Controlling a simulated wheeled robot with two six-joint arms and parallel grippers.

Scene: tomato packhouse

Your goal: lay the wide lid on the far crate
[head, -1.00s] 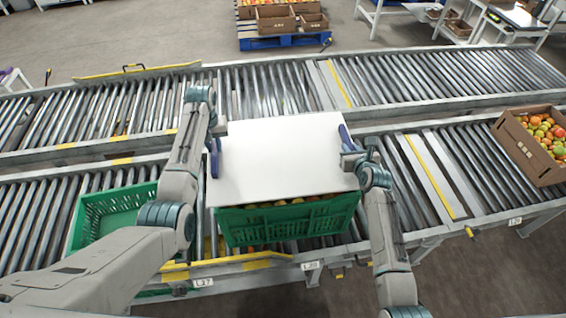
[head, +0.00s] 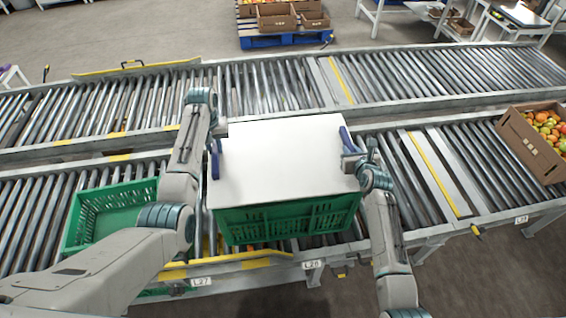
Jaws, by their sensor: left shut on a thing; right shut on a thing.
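The wide lid (head: 280,160) is a flat white panel lying level over the green crate (head: 290,222) in the middle of the near conveyor. It covers the crate's top, and its front edge lies along the crate's front rim. I cannot tell whether it rests on every rim. My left gripper (head: 215,158) is shut on the lid's left edge. My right gripper (head: 348,150) is shut on the lid's right edge. The crate's contents are hidden under the lid.
Another green crate (head: 112,212), open and apparently empty, sits to the left, partly behind my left arm. A cardboard box (head: 528,150) of tomatoes stands at the far right of the near conveyor. The far conveyor (head: 280,90) is clear behind the lid.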

